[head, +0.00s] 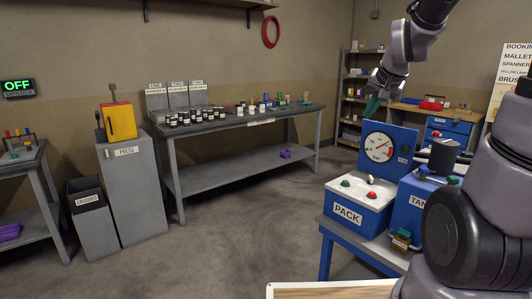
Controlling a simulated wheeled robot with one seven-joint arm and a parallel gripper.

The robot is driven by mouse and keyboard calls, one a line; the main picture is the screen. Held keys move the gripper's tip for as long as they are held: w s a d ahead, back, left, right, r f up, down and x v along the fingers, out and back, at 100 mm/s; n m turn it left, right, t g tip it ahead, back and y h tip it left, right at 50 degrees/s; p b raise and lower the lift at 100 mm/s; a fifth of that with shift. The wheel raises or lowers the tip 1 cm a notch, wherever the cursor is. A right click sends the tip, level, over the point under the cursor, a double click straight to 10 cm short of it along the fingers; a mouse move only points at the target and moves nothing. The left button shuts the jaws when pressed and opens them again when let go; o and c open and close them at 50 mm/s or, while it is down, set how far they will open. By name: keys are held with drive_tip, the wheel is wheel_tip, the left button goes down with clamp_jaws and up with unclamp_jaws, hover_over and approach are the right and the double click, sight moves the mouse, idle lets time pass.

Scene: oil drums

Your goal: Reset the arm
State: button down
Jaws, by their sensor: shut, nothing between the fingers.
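My arm rises at the right edge and reaches up and over toward the middle right. My gripper (373,106) hangs from it, pointing down, with dark teal fingers shut and nothing held. In the picture it is just above the upper left of the blue gauge panel (402,143). I cannot tell how far apart they are in depth.
A blue bench carries a PACK box (358,203) and a TANK unit (411,205) close to my arm. A long grey table (210,127) holds several small jars. A PRESS cabinet (137,190) stands left. The floor (235,245) between is clear.

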drive_tip(key=s+a+r+n+y, duration=0.1)
drive_tip(key=s+a+r, duration=0.1)
drive_tip(key=s, duration=0.7)
drive_tip(key=s+a+r+n, duration=0.1)
drive_tip(key=s+r, duration=0.3)
drive_tip(key=s, duration=0.6)
drive_tip(key=shift+a+n+g+y, duration=0.3)
drive_tip(key=shift+a+g+y, duration=0.1)
drive_tip(key=shift+a, duration=0.35)
